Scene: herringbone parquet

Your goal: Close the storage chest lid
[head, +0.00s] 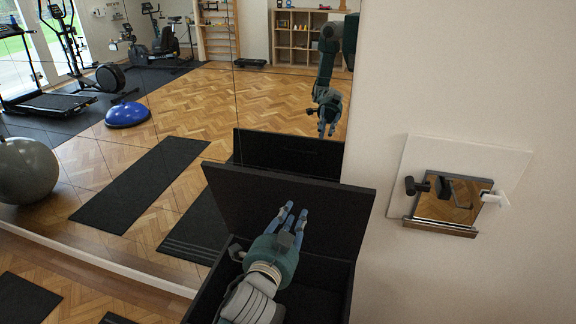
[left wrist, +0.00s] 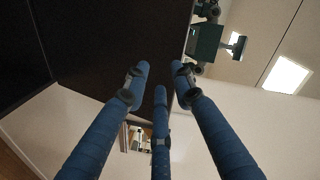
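The black storage chest (head: 338,290) stands at the bottom centre of the head view against the mirrored wall. Its lid (head: 340,208) is open and stands up, leaning back towards the mirror. My left gripper (head: 290,215) is over the open chest, in front of the lid's inner face. Its blue fingers are spread and hold nothing; I cannot tell whether they touch the lid. In the left wrist view the fingers (left wrist: 158,85) are apart, with the dark lid (left wrist: 100,40) beyond them at upper left. My forearm hides part of the chest's inside. My right gripper is not in view.
The mirrored wall reflects my arm, the lid, gym machines, a blue balance dome (head: 127,114) and dark mats. A grey exercise ball (head: 26,170) shows at the left. A white panel with a framed piece (head: 447,200) is on the pale wall right of the chest.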

